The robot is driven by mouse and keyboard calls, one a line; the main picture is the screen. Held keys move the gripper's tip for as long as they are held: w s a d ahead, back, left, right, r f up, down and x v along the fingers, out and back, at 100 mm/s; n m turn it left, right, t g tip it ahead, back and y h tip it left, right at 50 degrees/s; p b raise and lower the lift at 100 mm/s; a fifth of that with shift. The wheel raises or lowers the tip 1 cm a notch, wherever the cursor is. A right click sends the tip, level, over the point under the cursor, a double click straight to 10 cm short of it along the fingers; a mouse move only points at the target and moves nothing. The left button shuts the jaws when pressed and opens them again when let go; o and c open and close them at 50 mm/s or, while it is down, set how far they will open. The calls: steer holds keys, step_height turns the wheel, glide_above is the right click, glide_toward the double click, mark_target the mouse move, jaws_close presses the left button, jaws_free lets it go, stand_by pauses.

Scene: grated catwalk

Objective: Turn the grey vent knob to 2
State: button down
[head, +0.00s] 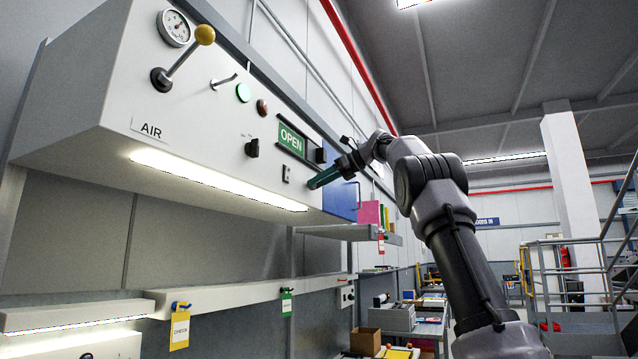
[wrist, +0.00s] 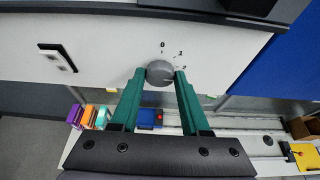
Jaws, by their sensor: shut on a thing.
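The grey vent knob (wrist: 159,74) is a small round dial on the white panel face, in the wrist view. The numbers 0, 1 and 2 are printed around its top and right side. My gripper (wrist: 160,80) has teal fingers, one on each side of the knob, shut on it. I cannot make out a pointer mark on the knob, so its setting is unclear. In the head view my gripper (head: 314,183) reaches the right part of the panel, and the knob is hidden there.
The white panel (head: 215,135) also carries a gauge (head: 174,28), a yellow-ended lever (head: 204,35), a black knob (head: 252,148), a green OPEN sign (head: 291,139) and a small switch plate (head: 286,173). A blue panel (head: 340,190) is close beside my gripper. A shelf (head: 335,232) is below.

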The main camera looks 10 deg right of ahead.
steer(key=shift+c, duration=1.9)
jaws_free()
steer(key=v, duration=1)
steer(key=shift+s+d, duration=0.2)
steer(key=shift+d, duration=0.15)
